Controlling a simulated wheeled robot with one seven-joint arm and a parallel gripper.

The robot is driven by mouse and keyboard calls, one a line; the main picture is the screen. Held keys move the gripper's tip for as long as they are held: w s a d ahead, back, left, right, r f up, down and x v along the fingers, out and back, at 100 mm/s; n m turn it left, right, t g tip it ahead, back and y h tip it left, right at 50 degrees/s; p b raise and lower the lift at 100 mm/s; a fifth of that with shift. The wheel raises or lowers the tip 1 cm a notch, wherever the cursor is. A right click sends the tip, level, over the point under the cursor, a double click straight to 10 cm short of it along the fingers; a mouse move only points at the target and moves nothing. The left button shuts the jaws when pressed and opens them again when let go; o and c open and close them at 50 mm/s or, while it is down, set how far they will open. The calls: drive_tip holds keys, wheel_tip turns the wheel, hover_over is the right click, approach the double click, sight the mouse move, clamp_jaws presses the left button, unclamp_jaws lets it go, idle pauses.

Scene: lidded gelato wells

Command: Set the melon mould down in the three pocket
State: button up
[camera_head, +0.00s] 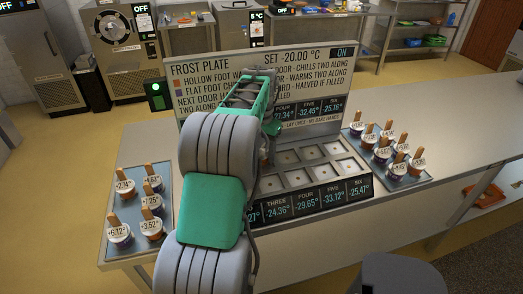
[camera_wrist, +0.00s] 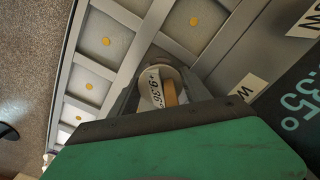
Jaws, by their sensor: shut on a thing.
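My gripper (camera_wrist: 160,92) is shut on a mould (camera_wrist: 155,76) with a white top, a wooden stick and a temperature tag only partly readable. Its body colour is hidden, so I cannot tell its flavour. In the wrist view the mould is over the edge strip of the frost plate (camera_wrist: 75,75), beside the pockets; I cannot tell whether it touches. In the head view my arm hides the gripper and mould. A front-row pocket (camera_head: 271,184) lies above the THREE readout (camera_head: 277,208) and looks empty. The back-row pocket three is hidden.
A left tray (camera_head: 168,222) and a right tray (camera_head: 414,176) hold several sticked moulds. The sign board (camera_head: 330,62) stands behind the plate, with back readouts (camera_head: 309,111) at its foot. Other visible pockets look empty. The counter is clear at the right (camera_head: 460,130).

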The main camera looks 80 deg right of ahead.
drive_tip(key=shift+f, duration=0.15)
drive_tip(key=o, duration=1.6)
wheel_tip(320, 180, up, 8)
drive_tip(key=p, duration=0.6)
drive_tip(key=shift+f, duration=0.25)
wheel_tip(320, 180, up, 8)
drive_tip(key=b, duration=0.1)
drive_tip(key=shift+f, duration=0.1)
